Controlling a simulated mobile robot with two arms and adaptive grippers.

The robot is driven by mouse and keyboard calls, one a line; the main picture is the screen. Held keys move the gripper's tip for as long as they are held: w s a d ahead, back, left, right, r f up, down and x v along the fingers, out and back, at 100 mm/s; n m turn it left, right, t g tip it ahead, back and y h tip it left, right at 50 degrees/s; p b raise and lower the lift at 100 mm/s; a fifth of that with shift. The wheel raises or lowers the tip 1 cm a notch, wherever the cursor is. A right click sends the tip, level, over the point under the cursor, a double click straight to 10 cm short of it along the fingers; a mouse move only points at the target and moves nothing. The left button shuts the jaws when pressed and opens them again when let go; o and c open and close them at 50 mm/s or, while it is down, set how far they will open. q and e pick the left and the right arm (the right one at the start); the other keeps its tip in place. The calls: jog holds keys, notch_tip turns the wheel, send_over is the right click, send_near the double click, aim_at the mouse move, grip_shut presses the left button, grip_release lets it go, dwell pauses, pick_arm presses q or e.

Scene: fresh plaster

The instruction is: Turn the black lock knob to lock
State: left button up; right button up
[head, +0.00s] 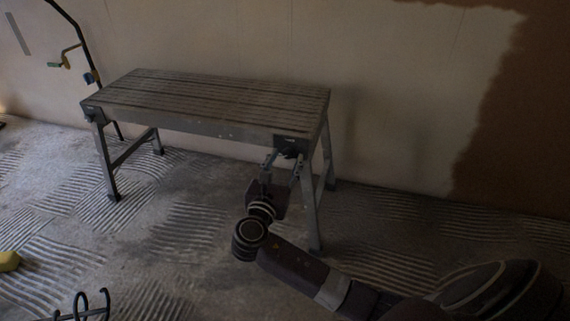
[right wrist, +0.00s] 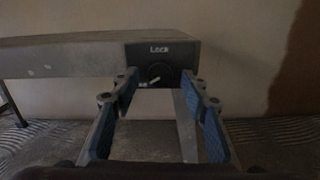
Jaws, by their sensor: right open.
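The black lock knob (right wrist: 158,73) sits on a dark panel (right wrist: 175,53) marked "Lock" in white, at the end of the workbench (head: 215,97). In the right wrist view a pale mark shows at the knob's lower left; its exact turn is too dim to read. In the head view the knob area (head: 290,149) is dark and small, at the bench's right front corner. My right gripper (head: 282,164) is open and empty just in front of the panel. In the right wrist view its blue-padded fingers (right wrist: 160,82) stand left and right of the knob, apart from it.
The bench has a slatted top and metal legs (head: 310,205); one leg stands close beside my right gripper. A plaster wall (head: 400,80) rises behind. A black hooked object (head: 80,305) and a yellow object (head: 8,261) lie at the lower left. The ridged floor in front is mostly clear.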

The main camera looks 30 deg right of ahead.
jog(key=shift+c, duration=0.4)
grip_shut()
